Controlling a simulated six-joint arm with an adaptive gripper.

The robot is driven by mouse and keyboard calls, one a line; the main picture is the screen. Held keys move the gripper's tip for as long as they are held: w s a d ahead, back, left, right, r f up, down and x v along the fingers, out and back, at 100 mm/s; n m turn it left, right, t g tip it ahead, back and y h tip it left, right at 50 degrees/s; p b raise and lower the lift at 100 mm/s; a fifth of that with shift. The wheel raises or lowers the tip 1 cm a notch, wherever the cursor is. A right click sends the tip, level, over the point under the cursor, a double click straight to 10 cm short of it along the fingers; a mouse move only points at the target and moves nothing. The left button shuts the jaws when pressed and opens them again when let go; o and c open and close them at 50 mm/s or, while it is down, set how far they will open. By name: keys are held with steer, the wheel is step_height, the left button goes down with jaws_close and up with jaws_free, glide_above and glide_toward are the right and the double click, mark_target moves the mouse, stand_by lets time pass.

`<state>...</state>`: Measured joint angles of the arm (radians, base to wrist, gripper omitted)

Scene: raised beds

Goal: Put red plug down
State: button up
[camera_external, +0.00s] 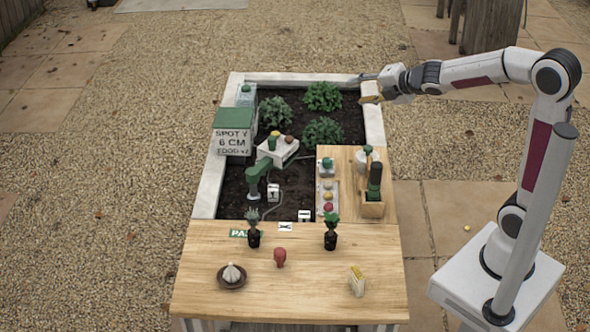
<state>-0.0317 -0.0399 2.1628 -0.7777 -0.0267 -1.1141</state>
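A small red object (280,257), which looks like the red plug, stands on the front wooden table (320,285), left of its middle. My gripper (366,88) is far from it, at the back right over the concrete rim of the raised bed. A small tan-yellow patch shows at the fingertips. I cannot tell whether it is something held or part of the gripper, nor whether the fingers are open or shut.
Two potted seedlings (253,236) (331,237), a brown dish with a garlic-like bulb (231,275) and a yellow-white block (356,281) stand around the red object. A wooden caddy (372,207) and a tray of balls (328,196) are behind. Leafy plants (323,96) fill the bed's back.

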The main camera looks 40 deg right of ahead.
steer(key=s+d+m+g+h, duration=0.1)
steer(key=s+d+m, duration=0.2)
steer(key=s+m, duration=0.4)
steer(key=s+d+m+g+h, duration=0.25)
steer(key=s+m, duration=0.35)
steer(key=s, duration=0.4)
steer(key=s+a+f+m+g+y, duration=0.1)
steer(key=s+f+m, duration=0.2)
steer(key=s, duration=0.5)
steer(key=s+a+f+m+g+y, duration=0.1)
steer(key=s+a+f+m+y, duration=0.1)
steer(key=s+m, duration=0.4)
steer(key=shift+s+f+g, duration=0.35)
steer(key=shift+s+f, duration=0.1)
steer(key=shift+s, duration=0.8)
steer(key=shift+o, duration=0.7)
steer(key=shift+w+a, duration=0.1)
